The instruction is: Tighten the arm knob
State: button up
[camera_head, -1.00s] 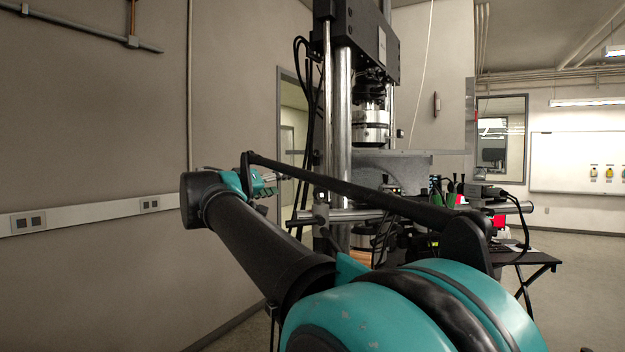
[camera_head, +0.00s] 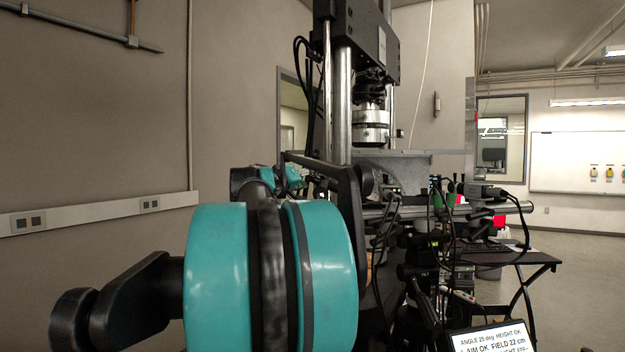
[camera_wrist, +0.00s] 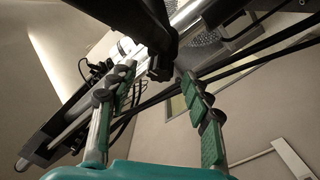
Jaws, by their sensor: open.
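In the wrist view my gripper (camera_wrist: 158,74) is open, its green-padded fingers spread wide. A black arm (camera_wrist: 150,25) comes down from the top, and its dark knob-like end (camera_wrist: 160,70) appears between or just beyond the fingertips. I cannot tell whether that end is the arm knob, or whether a finger touches it. In the head view my teal and black arm covers much of the lower left and middle. My gripper is mostly hidden there, beside the testing machine. The arm knob cannot be made out for sure in the head view.
The tall testing machine (camera_head: 341,100) has steel columns and hanging black cables. A horizontal steel rail (camera_head: 440,212) crosses in front, with crowded clamps and cables below. A tilted screen (camera_head: 492,340) reads "ANGLE 25 deg HEIGHT OK". A dark table (camera_head: 515,258) stands right; floor beyond is clear.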

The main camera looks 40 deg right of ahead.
jog(key=shift+x, duration=1.35)
jog(key=shift+c, duration=0.2)
jog(key=shift+s, duration=0.1)
grip_shut()
jog(key=shift+m, duration=0.5)
jog(key=m+g+h, duration=0.1)
jog(key=m+g, duration=0.1)
jog(key=m, duration=0.1)
jog(key=shift+m+h, duration=0.4)
jog(key=shift+m+g+h, duration=0.4)
jog(key=shift+m+g, duration=1.5)
jog(key=shift+m, duration=1.2)
